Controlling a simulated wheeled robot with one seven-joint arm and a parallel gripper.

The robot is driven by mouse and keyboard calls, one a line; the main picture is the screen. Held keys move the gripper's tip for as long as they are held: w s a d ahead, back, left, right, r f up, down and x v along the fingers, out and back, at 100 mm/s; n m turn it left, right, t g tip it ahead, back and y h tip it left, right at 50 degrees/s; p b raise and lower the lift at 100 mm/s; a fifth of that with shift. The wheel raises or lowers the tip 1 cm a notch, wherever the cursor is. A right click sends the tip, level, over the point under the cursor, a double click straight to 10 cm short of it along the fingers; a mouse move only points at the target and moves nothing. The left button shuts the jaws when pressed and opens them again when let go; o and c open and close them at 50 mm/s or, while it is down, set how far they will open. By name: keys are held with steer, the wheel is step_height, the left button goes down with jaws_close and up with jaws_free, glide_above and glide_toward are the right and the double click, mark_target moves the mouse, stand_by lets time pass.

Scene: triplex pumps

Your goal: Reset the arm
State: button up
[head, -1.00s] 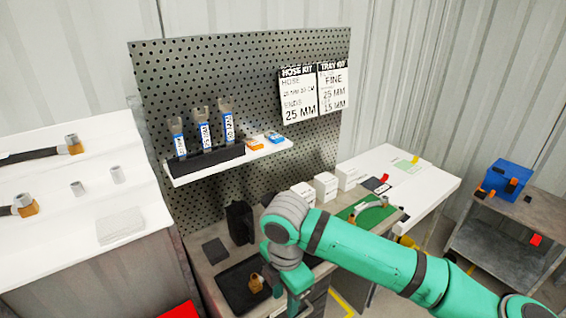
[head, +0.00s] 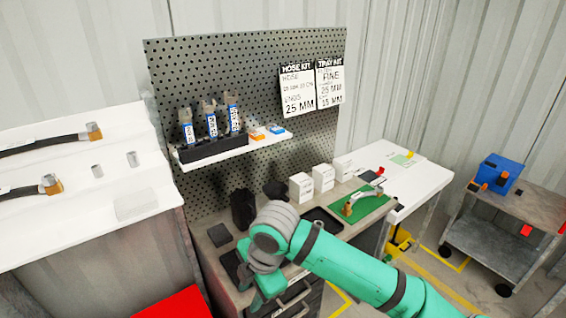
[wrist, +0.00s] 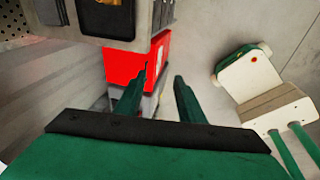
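My teal arm reaches in from the lower right in the head view, and its grey wrist is bent down at the front of the workbench. My gripper shows in the wrist view (wrist: 162,80), with its two green fingers apart and nothing between them. In the head view its fingertips are out of sight near the bottom edge. The fingers point toward a red box (wrist: 125,66) beyond them, with no contact visible.
The workbench carries a black tray (head: 230,264), partly hidden by my arm, white boxes (head: 301,187) and a green mat (head: 371,204). A pegboard shelf (head: 265,141) stands behind. A white table (head: 150,178) with hoses is at left, a cart (head: 536,211) at right.

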steer(key=w+a+r+m+t+y, duration=0.2)
steer(key=a+r+m+t+y, duration=0.3)
steer(key=a, duration=0.5)
steer(key=w+a+r+m+t+y, duration=0.25)
steer(key=a+r+y, duration=0.35)
steer(key=a, duration=0.5)
steer(key=s+d+f+m+t+h, duration=0.5)
steer(key=d+f+m, duration=0.3)
steer(key=f+m, duration=0.1)
steer(key=s+d+f+m+t+h, duration=0.45)
steer(key=d+f+m, duration=0.35)
steer(key=f+m, duration=0.2)
steer(key=s+d+f+g+h, duration=0.1)
steer(key=s+d, duration=0.3)
steer(key=s, duration=0.4)
steer(key=s+d+f+n+h, duration=0.1)
steer(key=s+d+f+h, duration=0.1)
steer(key=s, duration=0.7)
steer(key=s+d+f+g+h, duration=0.1)
steer(key=s+d+f, duration=0.2)
steer(key=s+d, duration=0.3)
steer(key=s, duration=0.3)
steer(key=shift+d+g, duration=0.3)
